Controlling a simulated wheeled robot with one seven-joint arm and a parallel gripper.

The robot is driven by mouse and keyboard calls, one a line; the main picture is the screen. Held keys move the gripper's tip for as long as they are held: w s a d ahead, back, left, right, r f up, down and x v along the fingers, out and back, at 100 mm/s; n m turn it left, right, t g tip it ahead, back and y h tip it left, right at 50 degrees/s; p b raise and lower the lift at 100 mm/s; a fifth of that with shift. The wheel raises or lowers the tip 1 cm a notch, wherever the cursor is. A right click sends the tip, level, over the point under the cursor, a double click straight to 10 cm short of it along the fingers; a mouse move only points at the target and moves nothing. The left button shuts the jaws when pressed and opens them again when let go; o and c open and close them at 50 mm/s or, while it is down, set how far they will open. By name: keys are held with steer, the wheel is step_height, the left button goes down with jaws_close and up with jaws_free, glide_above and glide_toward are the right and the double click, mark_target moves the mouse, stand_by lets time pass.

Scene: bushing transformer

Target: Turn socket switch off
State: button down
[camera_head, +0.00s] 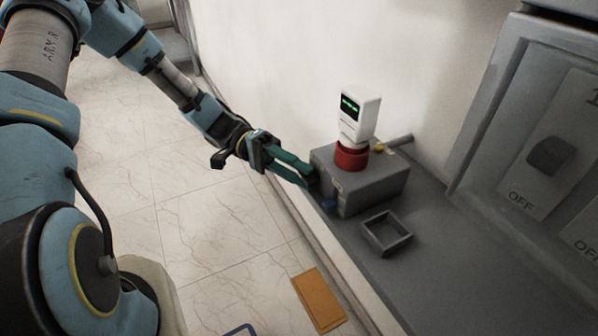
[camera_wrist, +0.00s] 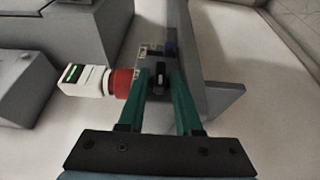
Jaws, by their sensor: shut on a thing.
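The grey socket box (camera_head: 365,190) sits on the grey ledge against the wall. A red plug collar (camera_head: 351,155) stands on its top, with a white device (camera_head: 360,112) with a green display plugged in above it. In the wrist view, the red collar (camera_wrist: 122,83) and white device (camera_wrist: 85,79) lie left of my fingers. My gripper (camera_head: 311,180) reaches in from the left to the box's left side. In the wrist view, its teal fingers (camera_wrist: 161,76) are around a small dark switch knob (camera_wrist: 160,86), shut on it. The knob's exact angle is unclear, and it is hidden in the head view.
A small open square frame (camera_head: 388,234) lies on the ledge (camera_head: 450,270) in front of the box. A large panel (camera_head: 525,115) with a dark switch and OFF labels is at the right. An orange-brown mat (camera_head: 319,300) lies on the tiled floor.

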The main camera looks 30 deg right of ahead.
steer(key=shift+w, duration=0.1)
steer(key=c, duration=0.8)
jaws_free()
steer(key=shift+c, duration=0.2)
steer(key=b+v, duration=0.2)
steer(key=v, duration=0.8)
steer(key=shift+w+a+b, duration=0.15)
steer(key=shift+w+b, duration=0.25)
